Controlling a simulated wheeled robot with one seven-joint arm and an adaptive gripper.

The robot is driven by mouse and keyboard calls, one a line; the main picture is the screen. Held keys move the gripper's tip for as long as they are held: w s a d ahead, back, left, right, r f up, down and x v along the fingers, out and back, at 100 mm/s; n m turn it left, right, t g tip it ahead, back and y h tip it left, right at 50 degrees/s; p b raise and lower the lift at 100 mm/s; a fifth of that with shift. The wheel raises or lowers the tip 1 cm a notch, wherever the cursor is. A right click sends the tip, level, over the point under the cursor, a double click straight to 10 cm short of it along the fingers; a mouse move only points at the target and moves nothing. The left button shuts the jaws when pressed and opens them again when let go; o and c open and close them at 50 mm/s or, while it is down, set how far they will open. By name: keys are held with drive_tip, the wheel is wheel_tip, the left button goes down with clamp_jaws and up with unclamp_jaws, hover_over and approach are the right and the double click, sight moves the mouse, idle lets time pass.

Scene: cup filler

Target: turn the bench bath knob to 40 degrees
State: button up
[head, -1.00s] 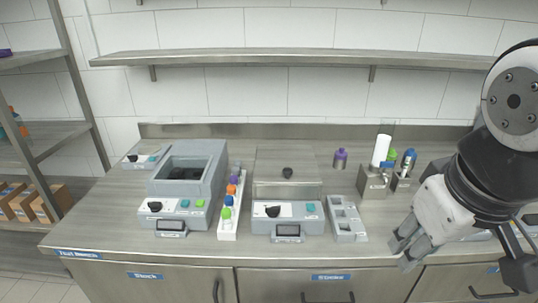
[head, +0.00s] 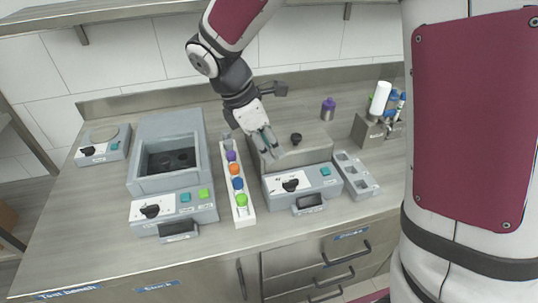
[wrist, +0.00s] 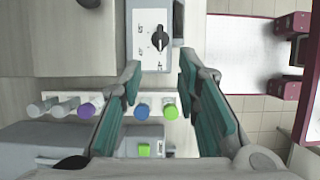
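The bench bath (head: 178,170) is the grey unit with an open basin, at the left of the head view. Its black knob (head: 150,211) is at the left of its front panel; its dial marks are too small to read. A lidded unit (head: 300,158) to the right of the bath has a similar black knob (head: 290,185); I take the knob on a white panel in the wrist view (wrist: 160,38) to be this one. My gripper (wrist: 158,75) is open and empty, its teal-padded fingers apart. In the head view it hangs over the lidded unit, beside the vial rack.
A white rack (head: 245,215) with several coloured vials stands between the two units. A small unit with a knob (head: 103,146) sits at the back left. A grey tray (head: 358,172), a purple bottle (head: 328,108) and a bottle holder (head: 370,131) are on the right.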

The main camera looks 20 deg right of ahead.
sight(291, 181)
drive_tip(key=x, duration=1.3)
drive_tip(key=shift+d+f, duration=0.1)
drive_tip(key=shift+f, duration=0.2)
clamp_jaws()
